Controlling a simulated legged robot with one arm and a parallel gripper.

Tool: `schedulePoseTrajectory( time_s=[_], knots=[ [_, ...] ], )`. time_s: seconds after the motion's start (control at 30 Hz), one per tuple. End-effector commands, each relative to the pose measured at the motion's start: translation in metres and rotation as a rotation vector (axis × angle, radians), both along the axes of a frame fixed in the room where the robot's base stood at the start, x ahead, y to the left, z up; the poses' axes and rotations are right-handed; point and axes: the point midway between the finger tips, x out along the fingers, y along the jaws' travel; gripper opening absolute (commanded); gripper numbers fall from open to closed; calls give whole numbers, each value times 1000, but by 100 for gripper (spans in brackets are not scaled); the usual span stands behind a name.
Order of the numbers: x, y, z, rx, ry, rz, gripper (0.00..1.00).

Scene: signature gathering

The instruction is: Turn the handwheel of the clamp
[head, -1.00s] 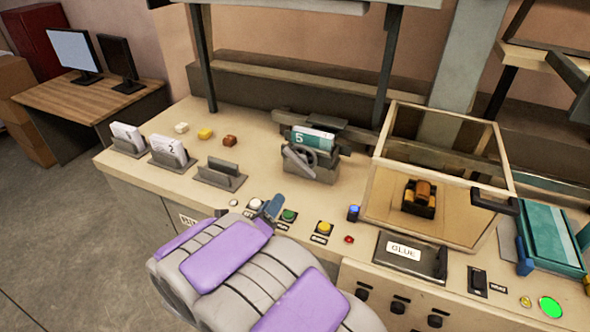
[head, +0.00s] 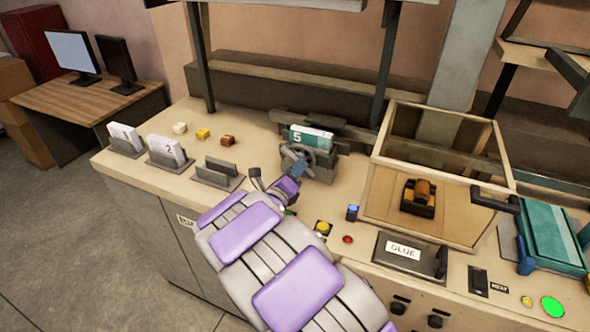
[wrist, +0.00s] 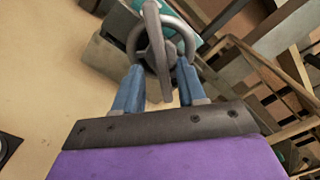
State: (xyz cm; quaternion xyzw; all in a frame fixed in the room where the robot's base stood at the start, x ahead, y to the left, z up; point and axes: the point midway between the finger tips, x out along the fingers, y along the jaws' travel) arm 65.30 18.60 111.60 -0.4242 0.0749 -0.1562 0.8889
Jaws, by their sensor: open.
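The clamp (head: 322,167) stands on the bench with its grey handwheel (head: 297,154) on the near left face. A teal block marked 5 (head: 312,138) sits in the clamp. My gripper (head: 296,168) is right in front of the handwheel. In the wrist view the blue fingers of my gripper (wrist: 156,82) are apart, one at each side of the wheel's lower part. The handwheel (wrist: 133,42) shows its rim, hub and a long bar across it. Whether the fingers touch the rim cannot be told.
Card holders (head: 172,152) and small coloured blocks (head: 203,134) stand to the left on the bench (head: 130,170). A glass-sided box (head: 440,108) with a brown and black device stands to the right, beside a GLUE box (head: 408,254) and buttons.

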Motion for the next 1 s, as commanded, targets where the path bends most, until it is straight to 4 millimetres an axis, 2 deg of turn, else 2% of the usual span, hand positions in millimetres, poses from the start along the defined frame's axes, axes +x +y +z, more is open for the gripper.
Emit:
schedulePoseTrajectory(
  time_s=[0.2,0.47,0.9,1.0],
  knots=[
    [10,-4,-1,-1,2,0,40],
    [11,-3,-1,-2,1,1,40],
    [11,-3,-1,-2,1,1,0],
    [12,-2,-2,-2,2,1,0]
  ],
)
